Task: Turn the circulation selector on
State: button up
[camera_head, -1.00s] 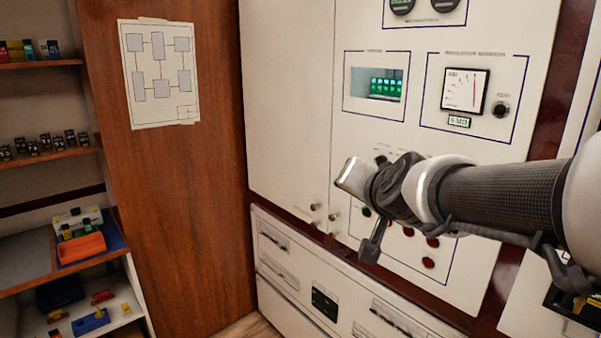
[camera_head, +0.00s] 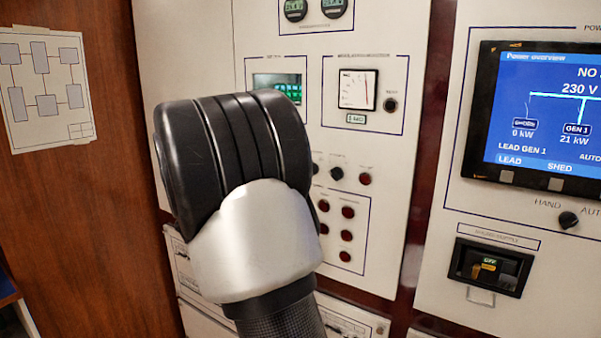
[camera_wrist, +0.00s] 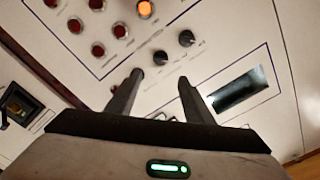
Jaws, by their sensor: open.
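Two black selector knobs show on the white panel in the wrist view, an upper knob (camera_wrist: 186,38) and a lower-left knob (camera_wrist: 160,57). Their labels are too small to read, so I cannot tell which is the circulation selector. In the head view, one black knob (camera_head: 337,173) shows right of my arm. My gripper (camera_wrist: 160,80) is open and empty, with its fingers pointing at the panel below the knobs in the wrist view. It appears apart from them. In the head view my own arm hides the gripper and part of the panel.
Several round red indicators (camera_head: 347,212) sit below the knob. One orange lamp (camera_wrist: 145,8) is lit in the wrist view. A meter (camera_head: 357,89) is above. To the right are a blue power screen (camera_head: 545,110), a HAND/AUTO knob (camera_head: 568,219) and a recessed breaker (camera_head: 488,266).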

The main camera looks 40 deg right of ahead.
jog(key=p+x, duration=0.1)
jog(key=x, duration=1)
jog(key=shift+d, duration=0.35)
jog(key=shift+w, duration=0.1)
jog(key=shift+c, duration=0.4)
jog(key=c, duration=1)
jog(key=shift+o, duration=0.2)
jog(key=shift+f+m+b, duration=0.2)
jog(key=shift+m+b, duration=0.1)
jog(key=shift+b, duration=0.35)
jog(key=shift+f+m+b, duration=0.15)
jog(key=shift+m+b, duration=8.55)
jog(key=shift+b, duration=1)
